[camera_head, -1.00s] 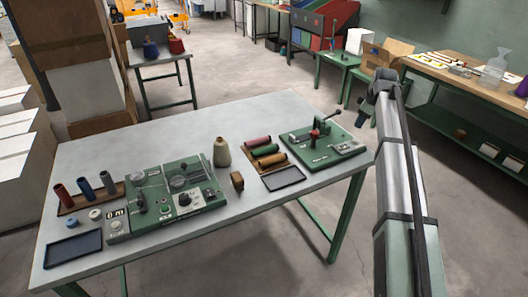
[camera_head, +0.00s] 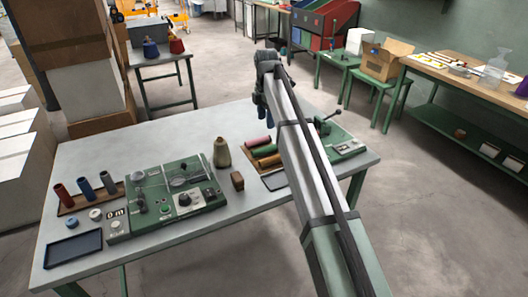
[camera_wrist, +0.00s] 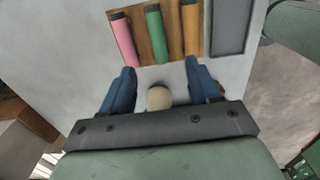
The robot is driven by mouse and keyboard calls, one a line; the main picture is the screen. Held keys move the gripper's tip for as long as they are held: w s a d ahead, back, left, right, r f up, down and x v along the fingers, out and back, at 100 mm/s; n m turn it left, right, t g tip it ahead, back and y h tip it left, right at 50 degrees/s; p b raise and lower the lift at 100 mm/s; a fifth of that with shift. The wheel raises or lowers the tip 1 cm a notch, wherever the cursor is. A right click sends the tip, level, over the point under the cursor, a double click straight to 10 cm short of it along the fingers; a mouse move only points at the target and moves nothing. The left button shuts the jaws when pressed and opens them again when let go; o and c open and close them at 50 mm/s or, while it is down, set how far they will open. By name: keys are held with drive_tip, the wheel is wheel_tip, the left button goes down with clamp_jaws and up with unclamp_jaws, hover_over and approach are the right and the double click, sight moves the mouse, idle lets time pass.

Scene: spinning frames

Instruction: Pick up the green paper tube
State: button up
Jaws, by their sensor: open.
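The green paper tube (camera_head: 265,150) lies on a brown tray between a pink-red tube (camera_head: 258,141) and an orange tube (camera_head: 270,160). In the wrist view the green tube (camera_wrist: 155,34) lies ahead of the fingertips, between the pink tube (camera_wrist: 124,40) and the orange tube (camera_wrist: 191,28). My gripper (camera_wrist: 164,72) is open, with its two blue fingers apart and no tube between them. In the head view my gripper (camera_head: 266,117) is above the back of the table, partly hidden by my arm.
A beige cone (camera_head: 222,154) stands left of the tubes; a rounded beige top (camera_wrist: 159,97) shows between my fingers. A green device (camera_head: 345,147) stands right, partly behind my arm.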

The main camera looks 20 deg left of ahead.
hover_over(264, 148)
drive_tip(key=f, duration=0.8)
drive_tip(key=shift+w+d+f, duration=0.1)
drive_tip(key=shift+d+f, duration=0.1)
drive_tip(key=shift+d, duration=0.15)
drive_tip(key=shift+a+f, duration=0.2)
drive_tip(key=shift+f, duration=1.15)
drive_tip(key=shift+a+f, duration=0.15)
drive_tip(key=shift+f, duration=1.15)
clamp_jaws()
drive_tip(key=c, duration=1.1)
unclamp_jaws()
